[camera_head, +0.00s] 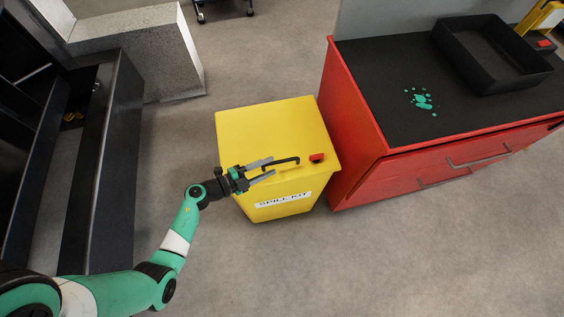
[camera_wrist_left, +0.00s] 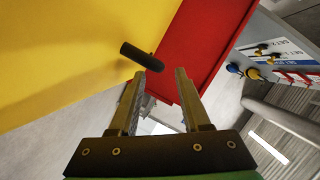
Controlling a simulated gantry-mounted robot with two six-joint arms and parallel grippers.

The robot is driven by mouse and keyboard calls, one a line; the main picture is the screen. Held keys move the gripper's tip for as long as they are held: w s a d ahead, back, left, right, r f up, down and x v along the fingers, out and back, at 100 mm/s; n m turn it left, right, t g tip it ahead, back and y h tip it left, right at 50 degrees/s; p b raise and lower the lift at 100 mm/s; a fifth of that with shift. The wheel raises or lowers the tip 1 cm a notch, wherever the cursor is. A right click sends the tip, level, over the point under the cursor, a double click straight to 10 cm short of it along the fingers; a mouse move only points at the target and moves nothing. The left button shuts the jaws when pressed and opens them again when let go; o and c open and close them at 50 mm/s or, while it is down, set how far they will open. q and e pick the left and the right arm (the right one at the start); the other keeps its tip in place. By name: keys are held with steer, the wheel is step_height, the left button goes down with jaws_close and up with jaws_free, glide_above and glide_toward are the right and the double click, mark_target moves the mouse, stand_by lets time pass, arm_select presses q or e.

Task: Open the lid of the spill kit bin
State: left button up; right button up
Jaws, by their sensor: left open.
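The yellow spill kit bin (camera_head: 285,205) stands on the floor with its lid (camera_head: 270,125) down. In the left wrist view, the dark handle (camera_wrist_left: 140,55) shows just beyond the open fingertips (camera_wrist_left: 159,73), nearer the left finger. I cannot tell whether they touch. My right gripper is out of view.
A red cabinet (camera_head: 353,150) with a black top stands close to the bin's right side, carrying a black tray (camera_head: 470,30) and a green spill (camera_head: 422,99). A dark frame (camera_head: 105,170) stands to the left. Floor in front is clear.

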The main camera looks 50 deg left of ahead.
mark_target(282, 161)
arm_select(q)
steer(key=b+x, duration=0.2)
steer(key=x, duration=0.3)
steer(key=shift+f, duration=0.15)
steer(key=shift+w+d, duration=0.1)
steer(key=shift+w, duration=0.3)
jaws_close()
stand_by(0.8)
